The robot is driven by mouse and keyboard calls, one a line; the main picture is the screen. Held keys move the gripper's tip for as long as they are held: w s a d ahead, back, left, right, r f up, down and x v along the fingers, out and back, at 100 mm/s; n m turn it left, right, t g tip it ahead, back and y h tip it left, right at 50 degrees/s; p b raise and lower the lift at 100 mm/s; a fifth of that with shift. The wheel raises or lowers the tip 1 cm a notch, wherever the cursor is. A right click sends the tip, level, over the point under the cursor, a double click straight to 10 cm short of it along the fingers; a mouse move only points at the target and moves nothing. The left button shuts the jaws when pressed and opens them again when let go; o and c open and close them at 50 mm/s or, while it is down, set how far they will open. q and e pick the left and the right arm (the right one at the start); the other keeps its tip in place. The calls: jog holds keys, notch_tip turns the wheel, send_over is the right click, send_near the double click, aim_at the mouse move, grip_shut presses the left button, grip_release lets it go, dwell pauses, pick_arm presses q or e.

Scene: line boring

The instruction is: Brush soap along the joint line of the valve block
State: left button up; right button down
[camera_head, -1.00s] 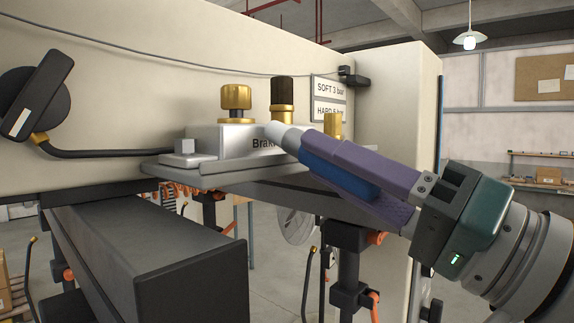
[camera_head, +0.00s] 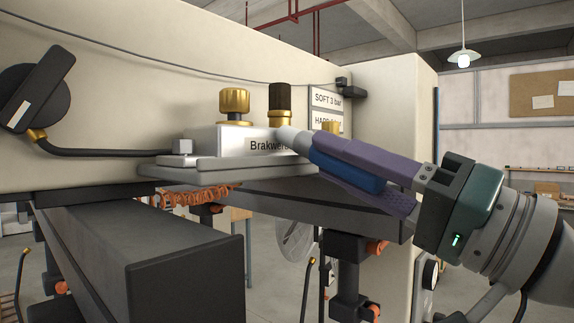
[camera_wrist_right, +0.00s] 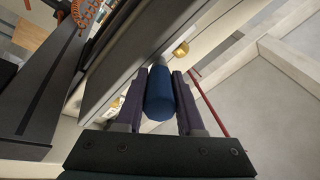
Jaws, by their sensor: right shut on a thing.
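The valve block (camera_head: 230,140) is a pale metal block labelled "Brakwen…", the rest of the label being covered. It sits on a grey shelf (camera_head: 215,168) at the machine's side, with a brass knob and a black-capped brass fitting on top. My right gripper (camera_head: 325,158) is shut on a soap brush (camera_head: 345,166) with a blue handle and pale tip. The tip overlaps the right part of the block's front; whether it touches cannot be told. In the right wrist view the blue handle (camera_wrist_right: 159,95) lies between the two purple fingers. My left gripper is not in view.
A black lever (camera_head: 38,90) with a hose is on the cream machine wall at left. A dark beam (camera_head: 185,265) juts forward below the shelf. Signs (camera_head: 327,98) reading "SOFT 3 bar" and "HARD" hang behind the block. An orange coil (camera_head: 195,197) hangs under the shelf.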

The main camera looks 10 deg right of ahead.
jog(key=shift+a, duration=0.1)
jog(key=shift+s+a+r+p, duration=0.1)
jog(key=shift+s+a+p, duration=0.15)
jog(key=shift+p, duration=0.2)
jog(key=shift+s+a+p, duration=0.8)
jog(key=shift+a+p, duration=0.2)
jog(key=shift+s+a+p, duration=0.35)
jog(key=shift+s+a, duration=0.2)
jog(key=shift+a, duration=0.1)
jog(key=shift+w, duration=0.1)
jog(key=shift+f, duration=0.2)
